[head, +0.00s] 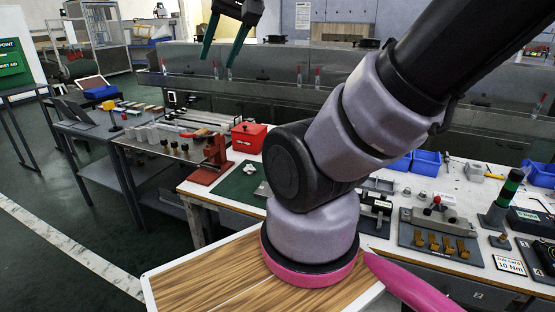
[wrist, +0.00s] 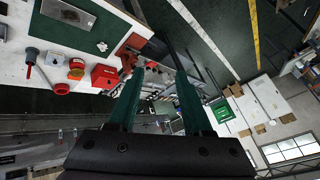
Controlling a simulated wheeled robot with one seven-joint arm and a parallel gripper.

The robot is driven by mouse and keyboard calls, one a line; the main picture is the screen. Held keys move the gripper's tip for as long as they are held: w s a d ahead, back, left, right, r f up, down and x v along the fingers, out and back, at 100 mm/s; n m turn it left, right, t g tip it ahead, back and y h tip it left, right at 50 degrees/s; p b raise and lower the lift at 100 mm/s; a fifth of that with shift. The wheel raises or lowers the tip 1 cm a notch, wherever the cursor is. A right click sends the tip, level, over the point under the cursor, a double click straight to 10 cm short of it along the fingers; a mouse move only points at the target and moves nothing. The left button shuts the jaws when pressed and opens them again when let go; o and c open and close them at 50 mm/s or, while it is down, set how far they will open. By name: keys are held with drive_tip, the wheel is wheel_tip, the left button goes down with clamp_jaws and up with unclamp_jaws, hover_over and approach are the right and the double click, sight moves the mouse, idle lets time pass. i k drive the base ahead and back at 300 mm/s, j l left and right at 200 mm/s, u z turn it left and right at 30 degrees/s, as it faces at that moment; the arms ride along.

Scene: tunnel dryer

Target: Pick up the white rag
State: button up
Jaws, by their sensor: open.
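A small crumpled white piece, which looks like the white rag (head: 249,169), lies on a green mat (head: 232,186) on the white-topped bench. It also shows on the mat in the wrist view (wrist: 102,46), at upper left. My gripper (head: 217,60) is at the top of the head view, high above the benches and well apart from the rag. Its two green fingers are spread with nothing between them, as the wrist view also shows (wrist: 160,74).
A red box (head: 249,137) and a red press-like tool (head: 213,160) stand close to the mat. Blue bins (head: 426,163), a fixture with brass pieces (head: 440,240) and a green-topped signal post (head: 505,197) occupy the bench's right. A grey table (head: 100,125) stands left; the floor beyond is open.

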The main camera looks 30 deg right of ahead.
sight(249, 168)
drive_tip(key=i+j+z, duration=0.25)
drive_tip(key=z, duration=0.15)
drive_tip(key=i+j+z, duration=0.25)
drive_tip(key=j+z, duration=0.15)
drive_tip(key=i+j+z, duration=0.15)
drive_tip(key=j+z, duration=0.25)
drive_tip(key=i+j+z, duration=0.1)
drive_tip(key=j+z, duration=0.6)
drive_tip(key=j, duration=0.6)
drive_tip(key=i, duration=0.05)
